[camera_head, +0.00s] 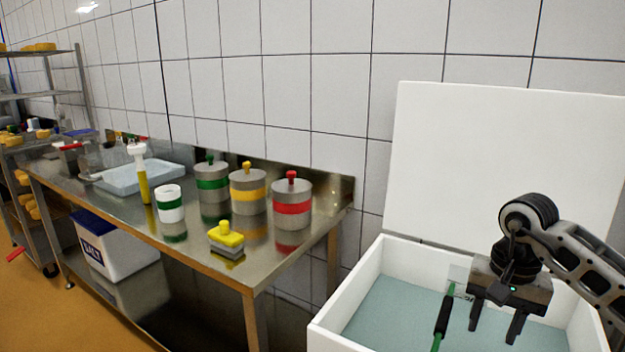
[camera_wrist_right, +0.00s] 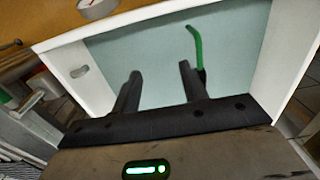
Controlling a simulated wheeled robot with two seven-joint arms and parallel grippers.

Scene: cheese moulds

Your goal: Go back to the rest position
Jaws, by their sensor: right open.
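My right gripper (camera_head: 495,325) is open and empty, hanging over the white box (camera_head: 340,300), whose lid (camera_head: 490,150) stands raised at the back. In the right wrist view the two fingers (camera_wrist_right: 160,75) are spread apart with nothing between them, above the pale blue inside of the box. A slim tool with a black grip and green ends (camera_head: 442,318) is left of the gripper in the head view. Its green bent part (camera_wrist_right: 197,50) shows beyond the right finger in the wrist view, apart from the fingers. My left gripper is not in view.
A steel table (camera_head: 130,212) holds grey moulds with green (camera_head: 212,184), yellow (camera_head: 247,193) and red (camera_head: 292,208) bands, a white cup (camera_head: 168,194), a yellow-knobbed piece (camera_head: 226,234) and a pale blue tray (camera_head: 150,176). A salt bin (camera_head: 120,262) stands below.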

